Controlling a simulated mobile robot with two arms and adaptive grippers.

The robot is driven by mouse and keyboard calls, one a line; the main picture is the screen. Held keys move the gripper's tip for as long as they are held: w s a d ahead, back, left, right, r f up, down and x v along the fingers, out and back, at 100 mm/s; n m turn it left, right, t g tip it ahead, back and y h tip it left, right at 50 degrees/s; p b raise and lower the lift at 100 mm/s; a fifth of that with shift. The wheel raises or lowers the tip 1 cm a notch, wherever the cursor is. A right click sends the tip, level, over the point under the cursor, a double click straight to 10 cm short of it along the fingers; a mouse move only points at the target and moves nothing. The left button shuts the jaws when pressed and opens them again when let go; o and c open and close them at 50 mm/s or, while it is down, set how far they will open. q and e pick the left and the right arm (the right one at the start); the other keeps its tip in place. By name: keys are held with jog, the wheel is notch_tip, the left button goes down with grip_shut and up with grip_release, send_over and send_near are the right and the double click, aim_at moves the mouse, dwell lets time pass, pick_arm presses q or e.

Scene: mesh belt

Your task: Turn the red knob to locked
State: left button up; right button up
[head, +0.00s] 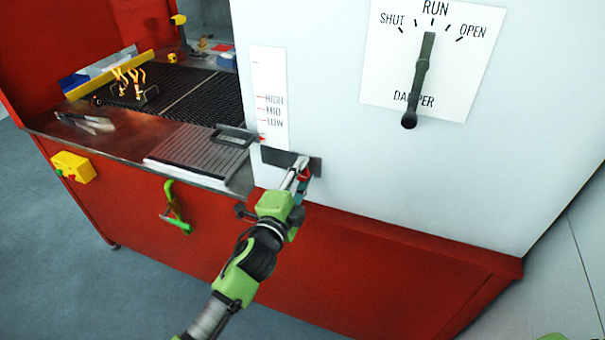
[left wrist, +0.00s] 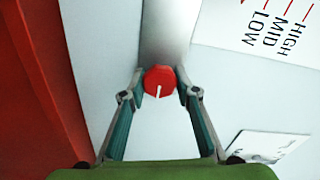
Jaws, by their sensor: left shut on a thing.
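The red knob (left wrist: 159,79) sits between the fingertips of my left gripper (left wrist: 158,92) in the left wrist view. The gripper is shut on it, one finger on each side. A white pointer line on the knob's face runs almost straight down in that view. In the head view my left gripper (head: 300,174) reaches the lower left corner of the white cabinet, and the knob is mostly hidden by the fingers. No readable locked mark shows near the knob. My right gripper is not in view.
A white HIGH, MID, LOW scale (head: 270,85) is just above the gripper. A black damper lever (head: 421,75) points near RUN on the white cabinet (head: 420,170). A green handle (head: 175,208) sticks out from the red front. A mesh belt (head: 195,98) lies at the back left.

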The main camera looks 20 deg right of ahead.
pick_arm(q)
jog(key=shift+f, duration=0.1)
dwell(0.4)
jog(key=o, duration=1.1)
jog(key=shift+s+a, duration=0.1)
jog(key=v, duration=1.1)
jog(key=shift+s+a, duration=0.2)
jog(key=shift+s, duration=0.1)
